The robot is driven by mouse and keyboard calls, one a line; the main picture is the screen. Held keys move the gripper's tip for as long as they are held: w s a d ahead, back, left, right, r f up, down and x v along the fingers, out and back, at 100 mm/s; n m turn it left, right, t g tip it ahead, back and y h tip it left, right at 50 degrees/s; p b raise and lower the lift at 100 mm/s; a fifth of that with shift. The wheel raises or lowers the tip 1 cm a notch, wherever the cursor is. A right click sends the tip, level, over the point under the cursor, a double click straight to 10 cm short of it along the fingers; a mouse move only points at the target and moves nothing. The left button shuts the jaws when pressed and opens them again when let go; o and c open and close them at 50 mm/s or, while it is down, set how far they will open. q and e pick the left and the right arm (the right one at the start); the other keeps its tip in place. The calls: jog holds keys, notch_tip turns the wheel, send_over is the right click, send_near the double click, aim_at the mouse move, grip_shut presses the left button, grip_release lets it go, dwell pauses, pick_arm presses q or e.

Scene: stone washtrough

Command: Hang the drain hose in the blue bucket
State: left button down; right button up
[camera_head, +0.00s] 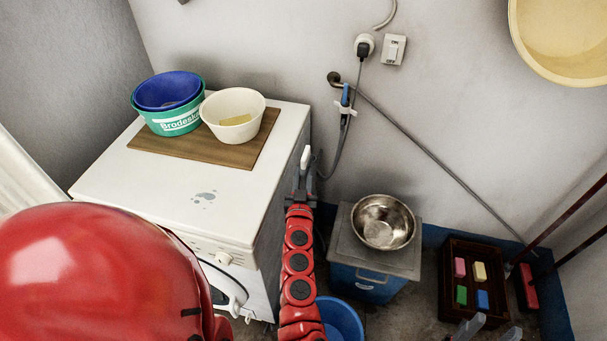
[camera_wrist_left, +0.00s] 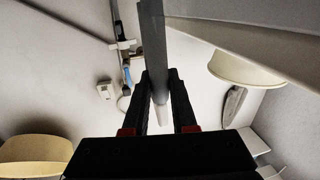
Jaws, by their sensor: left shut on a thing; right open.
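The drain hose shows its pale end (camera_head: 306,158) beside the washing machine's right rear side in the head view. My left gripper (camera_head: 302,182) is shut on the hose near that end. In the left wrist view the grey hose (camera_wrist_left: 154,45) runs down between the fingers to its pale tip. The blue bucket (camera_head: 343,320) stands on the floor at the bottom centre, partly hidden by my red left arm. The gripper is above and behind the bucket, apart from it. My right gripper (camera_head: 490,331) is open and empty at the bottom right edge.
The white washing machine (camera_head: 270,150) carries green, blue and cream basins on a board. A metal bowl (camera_head: 383,222) sits on a blue-sided stand (camera_head: 365,285) right of my left arm. A dark crate (camera_head: 465,245) holds several coloured blocks. A cord hangs along the wall.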

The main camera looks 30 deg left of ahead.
aim_at(304, 159)
pick_arm(q)
jog(key=shift+r+p, duration=3.55)
jog(key=shift+r, duration=0.5)
jog(key=shift+f, duration=0.1)
